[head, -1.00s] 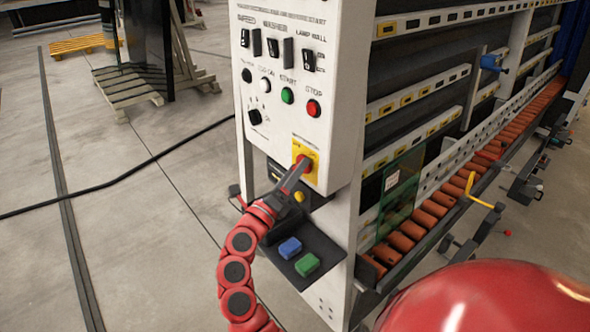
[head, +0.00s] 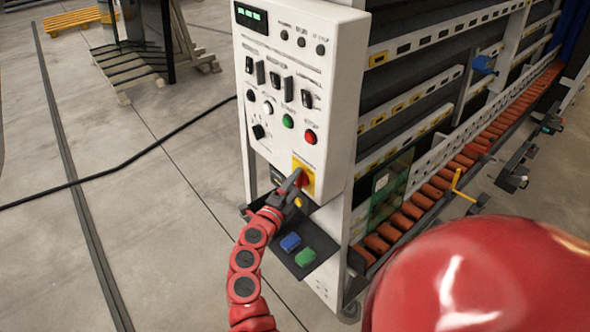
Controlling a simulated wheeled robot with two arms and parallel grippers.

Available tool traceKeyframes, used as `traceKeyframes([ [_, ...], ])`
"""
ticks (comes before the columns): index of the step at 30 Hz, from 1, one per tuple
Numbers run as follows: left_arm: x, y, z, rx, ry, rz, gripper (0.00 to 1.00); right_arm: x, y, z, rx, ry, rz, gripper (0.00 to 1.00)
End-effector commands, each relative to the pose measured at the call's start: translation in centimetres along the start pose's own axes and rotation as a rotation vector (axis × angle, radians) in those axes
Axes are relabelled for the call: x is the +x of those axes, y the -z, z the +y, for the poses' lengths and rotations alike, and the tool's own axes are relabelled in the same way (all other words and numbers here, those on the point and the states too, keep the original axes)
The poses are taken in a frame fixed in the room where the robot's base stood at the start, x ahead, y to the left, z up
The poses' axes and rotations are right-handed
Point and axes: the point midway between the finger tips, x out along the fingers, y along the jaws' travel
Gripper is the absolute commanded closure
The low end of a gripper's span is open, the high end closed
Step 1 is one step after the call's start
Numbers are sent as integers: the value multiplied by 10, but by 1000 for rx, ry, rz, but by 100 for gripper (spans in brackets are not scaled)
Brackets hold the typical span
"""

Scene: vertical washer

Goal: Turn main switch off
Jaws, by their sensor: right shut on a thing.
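The main switch (head: 308,174) is a red rotary knob on a yellow square plate, low on the front of the white control panel (head: 335,60). My right gripper (head: 297,182) reaches it from below and is shut on the red knob. The fingers cover part of the knob, so its exact angle is hard to tell. My left gripper is not in view.
Above the switch are a red stop button (head: 310,137), a green start button (head: 288,121) and several black switches. Below is a dark shelf (head: 325,243) with blue (head: 290,242) and green (head: 305,257) blocks. The washer's roller conveyor (head: 480,150) runs right. Floor at left is mostly open.

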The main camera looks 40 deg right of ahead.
Motion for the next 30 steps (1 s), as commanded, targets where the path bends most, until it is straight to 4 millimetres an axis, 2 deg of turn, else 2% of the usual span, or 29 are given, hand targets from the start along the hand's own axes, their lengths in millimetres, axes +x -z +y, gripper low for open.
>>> traceKeyframes([
  [1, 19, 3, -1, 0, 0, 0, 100, 0, 0, -8, -40, -22, -1, 91],
  [12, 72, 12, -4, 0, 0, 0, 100, 1, 0, -8, -358, -152, 1, 91],
  [18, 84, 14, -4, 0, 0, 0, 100, 1, 0, -6, -502, -209, 2, 91],
  [30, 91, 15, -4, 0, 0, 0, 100, 1, -1, -4, -667, -276, 1, 91],
])
